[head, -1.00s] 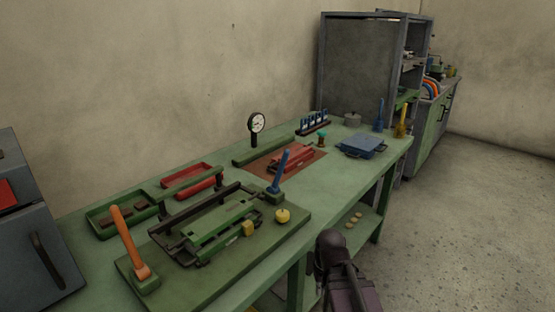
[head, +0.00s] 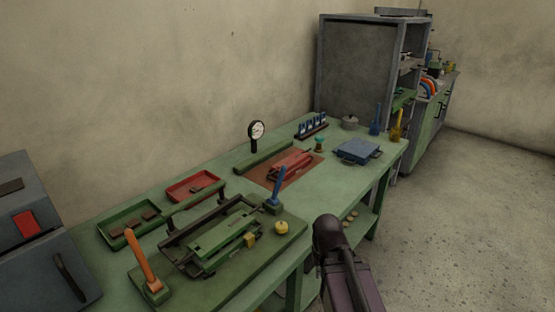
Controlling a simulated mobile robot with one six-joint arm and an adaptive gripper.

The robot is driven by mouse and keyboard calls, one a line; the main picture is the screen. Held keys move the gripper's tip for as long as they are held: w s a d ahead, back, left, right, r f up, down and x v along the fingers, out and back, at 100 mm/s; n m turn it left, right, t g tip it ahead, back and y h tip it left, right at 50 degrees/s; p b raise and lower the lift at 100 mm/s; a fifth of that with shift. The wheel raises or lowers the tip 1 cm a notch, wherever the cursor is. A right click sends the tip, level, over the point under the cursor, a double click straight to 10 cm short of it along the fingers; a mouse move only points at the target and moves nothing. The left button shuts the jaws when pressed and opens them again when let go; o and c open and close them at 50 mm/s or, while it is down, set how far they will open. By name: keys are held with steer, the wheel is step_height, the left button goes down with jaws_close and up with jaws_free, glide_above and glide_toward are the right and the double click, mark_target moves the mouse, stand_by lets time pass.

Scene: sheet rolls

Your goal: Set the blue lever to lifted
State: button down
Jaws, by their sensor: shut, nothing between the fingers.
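A blue lever (head: 277,187) stands at the right rear corner of the green roll machine (head: 222,234) on the bench. Its handle rises from a small dark base and is nearly upright, its top tilted a little to the right. A second blue upright handle (head: 375,121) stands at the far right end of the bench, beside a yellow one. An orange lever (head: 142,258) at the machine's front left leans to the left. My dark arm shows at the bottom, right of the bench's front edge. My gripper's fingers are not visible.
The green bench (head: 105,255) also bears a red tray (head: 194,187), a green tray (head: 126,234), a dial gauge (head: 256,131), a blue flat box (head: 358,151) and a yellow knob (head: 281,227). A grey cabinet (head: 360,66) stands behind. Floor at right is clear.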

step_height(320, 180, up, 32)
steer(key=w+p, duration=0.2)
steer(key=p, duration=2.8)
steer(key=w+a+n, duration=0.5)
steer(key=w+a, duration=0.2)
steer(key=w, duration=0.4)
steer(key=w+a+n+t, duration=0.1)
steer(key=w+a+n, duration=0.5)
steer(key=w, duration=0.6)
steer(key=shift+w+a+f+y, duration=0.25)
steer(key=shift+a+f+y, duration=0.1)
steer(key=shift+a, duration=0.15)
steer(key=shift+f, duration=0.15)
